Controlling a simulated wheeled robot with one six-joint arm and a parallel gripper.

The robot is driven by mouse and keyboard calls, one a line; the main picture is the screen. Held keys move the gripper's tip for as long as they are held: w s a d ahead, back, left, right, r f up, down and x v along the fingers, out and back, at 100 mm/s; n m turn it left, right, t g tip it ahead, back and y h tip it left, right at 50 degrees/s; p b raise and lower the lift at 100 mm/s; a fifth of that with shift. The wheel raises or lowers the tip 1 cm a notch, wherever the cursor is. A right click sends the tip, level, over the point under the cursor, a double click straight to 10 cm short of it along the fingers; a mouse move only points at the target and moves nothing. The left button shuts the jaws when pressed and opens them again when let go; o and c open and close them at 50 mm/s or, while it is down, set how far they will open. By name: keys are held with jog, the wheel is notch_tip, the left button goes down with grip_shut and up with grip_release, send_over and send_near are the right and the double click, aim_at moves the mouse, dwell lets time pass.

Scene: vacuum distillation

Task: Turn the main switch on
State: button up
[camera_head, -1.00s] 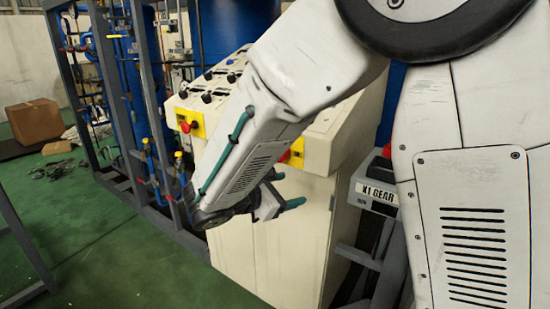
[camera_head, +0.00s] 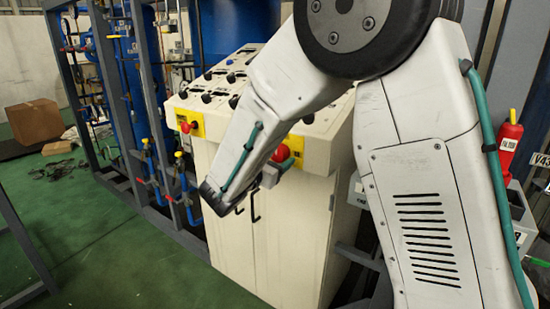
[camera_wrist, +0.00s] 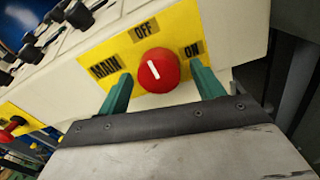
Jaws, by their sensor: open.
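The main switch is a red round knob (camera_wrist: 159,71) with a white line, on a yellow plate (camera_wrist: 105,50) marked MAIN, OFF and ON. The white line points up and slightly left, roughly towards OFF. The ON label is at the upper right of the knob. In the head view the knob (camera_head: 281,153) shows on the cabinet's front, just beside my gripper (camera_head: 279,166). In the wrist view my gripper (camera_wrist: 160,72) is open, with one green finger on each side of the knob. I cannot tell whether the fingers touch it.
The cream control cabinet (camera_head: 270,235) carries several black knobs on its sloped top. A second red knob on a yellow plate (camera_head: 188,123) sits to the left. Blue pipes and a grey frame (camera_head: 140,100) stand further left. Green floor (camera_head: 120,260) is open in front.

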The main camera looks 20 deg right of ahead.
jog(key=c, duration=1)
jog(key=shift+m, duration=0.3)
jog(key=shift+w+m+h, duration=0.1)
jog(key=shift+m+h, duration=0.2)
jog(key=shift+m, duration=8.5)
